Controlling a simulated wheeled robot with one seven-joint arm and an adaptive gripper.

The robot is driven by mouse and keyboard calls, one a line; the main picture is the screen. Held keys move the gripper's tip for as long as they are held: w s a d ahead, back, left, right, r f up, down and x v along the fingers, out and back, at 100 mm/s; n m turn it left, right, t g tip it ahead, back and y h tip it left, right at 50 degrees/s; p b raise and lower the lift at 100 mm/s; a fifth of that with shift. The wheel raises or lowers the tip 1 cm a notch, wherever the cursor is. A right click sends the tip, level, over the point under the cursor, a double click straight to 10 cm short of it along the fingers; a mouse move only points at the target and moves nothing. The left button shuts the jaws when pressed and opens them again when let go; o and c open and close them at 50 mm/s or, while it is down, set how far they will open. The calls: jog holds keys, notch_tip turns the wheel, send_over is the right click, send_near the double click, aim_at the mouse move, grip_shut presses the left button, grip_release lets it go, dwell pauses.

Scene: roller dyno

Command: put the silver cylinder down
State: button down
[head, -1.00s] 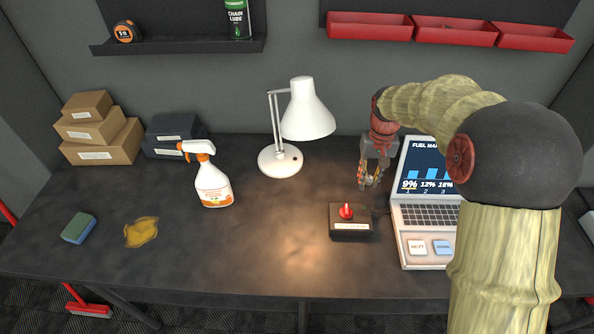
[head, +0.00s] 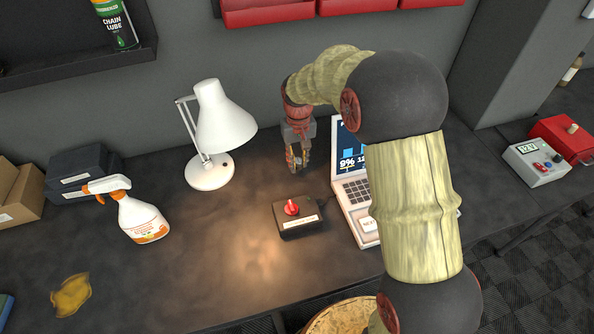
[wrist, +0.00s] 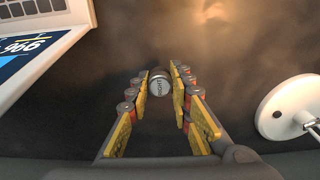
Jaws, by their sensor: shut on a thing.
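The silver cylinder (wrist: 159,83) shows end-on in the wrist view, between the tips of my gripper's yellow-padded fingers. My gripper (wrist: 161,93) is shut on it. In the head view my gripper (head: 298,160) points down above the dark table, behind the black box with the red knob and left of the laptop. The cylinder is too small to make out in the head view. The wrist view shows dark tabletop beyond the cylinder; I cannot tell the height of the gap beneath it.
A black box with a red knob (head: 297,216) stands in front of my gripper. The laptop (head: 357,190) is to the right, the white lamp (head: 222,125) to the left. A spray bottle (head: 140,215) stands farther left. Bare table (head: 215,260) lies between bottle and box.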

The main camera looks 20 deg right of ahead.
notch_tip(320, 180, down, 4)
jog(key=shift+f+b, duration=0.1)
jog(key=shift+b, duration=0.25)
jog(key=c, duration=1.7)
grip_release()
jog(key=shift+f, duration=0.1)
jog(key=shift+o, duration=0.4)
notch_tip(320, 180, up, 12)
jog(key=shift+p, duration=1.15)
notch_tip(320, 180, up, 8)
jog(key=t, duration=0.1)
send_over(298, 169)
jog(key=s, duration=0.5)
jog(key=s+r+t, duration=0.2)
jog(key=s+r, duration=0.1)
jog(key=s, duration=0.9)
jog(key=s+r+t, duration=0.2)
jog(key=s+r, duration=0.1)
jog(key=s, duration=0.8)
jog(key=shift+s+r+t, duration=0.25)
jog(key=shift+s+t, duration=0.05)
jog(key=shift+s, duration=0.1)
